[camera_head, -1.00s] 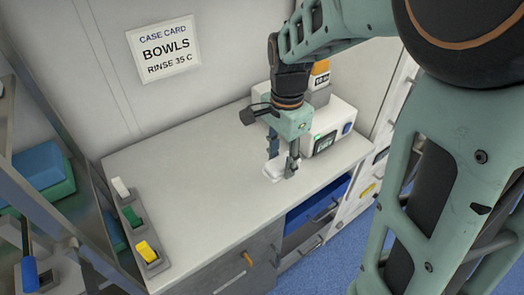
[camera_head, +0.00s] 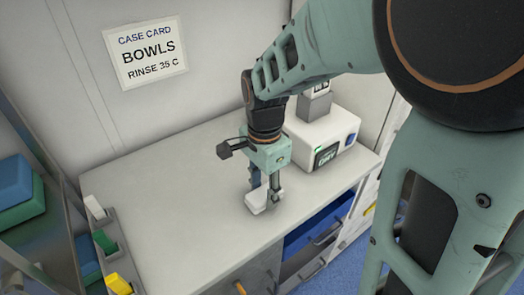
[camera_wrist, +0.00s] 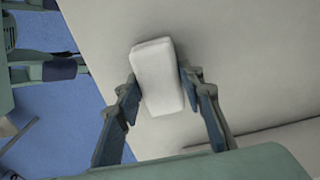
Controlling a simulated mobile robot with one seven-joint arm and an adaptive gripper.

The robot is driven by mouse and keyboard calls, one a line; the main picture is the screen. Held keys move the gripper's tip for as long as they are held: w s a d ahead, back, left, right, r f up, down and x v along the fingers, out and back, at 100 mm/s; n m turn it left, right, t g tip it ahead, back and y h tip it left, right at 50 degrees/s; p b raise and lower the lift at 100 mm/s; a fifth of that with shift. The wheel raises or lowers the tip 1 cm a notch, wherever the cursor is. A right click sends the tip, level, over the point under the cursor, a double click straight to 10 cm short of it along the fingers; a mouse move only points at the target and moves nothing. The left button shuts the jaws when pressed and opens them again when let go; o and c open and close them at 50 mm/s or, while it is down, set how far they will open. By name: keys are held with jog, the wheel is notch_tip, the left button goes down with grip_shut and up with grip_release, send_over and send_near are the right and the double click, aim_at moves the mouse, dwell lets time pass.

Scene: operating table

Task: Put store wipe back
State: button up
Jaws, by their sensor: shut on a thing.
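The wipe is a white, rounded block (camera_wrist: 158,77); it also shows in the head view (camera_head: 257,200), low over the front part of the worktop (camera_head: 185,205). My gripper (camera_head: 264,190) points down and is shut on the wipe. In the wrist view my gripper's two fingers (camera_wrist: 160,98) stand on either side of the wipe's near half. I cannot tell whether the wipe's underside touches the worktop.
A white device with a small screen (camera_head: 327,157) stands just behind and right of my gripper. White, green and yellow switch-like pieces (camera_head: 105,242) line the worktop's left edge. A wall card (camera_head: 145,50) reads "BOWLS RINSE 35 C". The worktop's middle is clear.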

aim_at(264, 192)
jog(key=shift+f, duration=0.1)
jog(key=o, duration=1)
notch_tip(264, 192, up, 12)
jog(key=shift+r+p, duration=0.15)
jog(key=shift+p, duration=0.6)
